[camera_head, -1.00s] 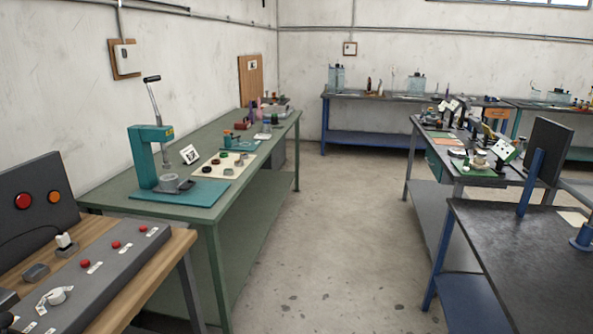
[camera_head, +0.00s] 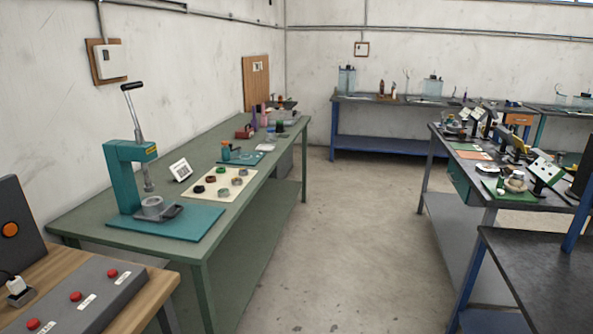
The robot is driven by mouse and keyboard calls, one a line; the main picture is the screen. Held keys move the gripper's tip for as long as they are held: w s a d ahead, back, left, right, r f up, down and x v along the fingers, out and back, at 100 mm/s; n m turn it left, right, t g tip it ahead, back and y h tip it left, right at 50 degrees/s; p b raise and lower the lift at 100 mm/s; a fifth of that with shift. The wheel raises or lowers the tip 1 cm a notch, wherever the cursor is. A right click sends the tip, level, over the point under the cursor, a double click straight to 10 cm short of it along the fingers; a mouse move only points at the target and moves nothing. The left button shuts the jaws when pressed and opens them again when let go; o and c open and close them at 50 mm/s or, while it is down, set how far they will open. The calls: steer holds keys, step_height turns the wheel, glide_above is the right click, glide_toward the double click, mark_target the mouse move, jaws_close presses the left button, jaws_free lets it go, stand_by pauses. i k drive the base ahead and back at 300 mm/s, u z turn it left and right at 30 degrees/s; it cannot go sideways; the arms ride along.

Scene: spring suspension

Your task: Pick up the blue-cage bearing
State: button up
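Several small ring-shaped parts, which look like bearings, lie on a cream mat (camera_head: 226,193) on the green workbench (camera_head: 95,207) at the left. One ring is green (camera_head: 211,178), one is dark (camera_head: 199,189), and others are grey or brownish, such as a brownish ring (camera_head: 223,192). I cannot make out a blue cage on any of them at this distance. My gripper is not in view.
A teal arbor press (camera_head: 124,177) stands on a teal mat at the bench's near end. A wooden console (camera_head: 147,297) with red buttons is at the near left. Dark tables (camera_head: 535,265) stand at the right. The concrete floor (camera_head: 345,235) between is clear.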

mark_target(243, 172)
steer(key=i, duration=2.8)
steer(key=z, duration=0.5)
steer(key=k, duration=0.15)
steer(key=u, duration=3.1)
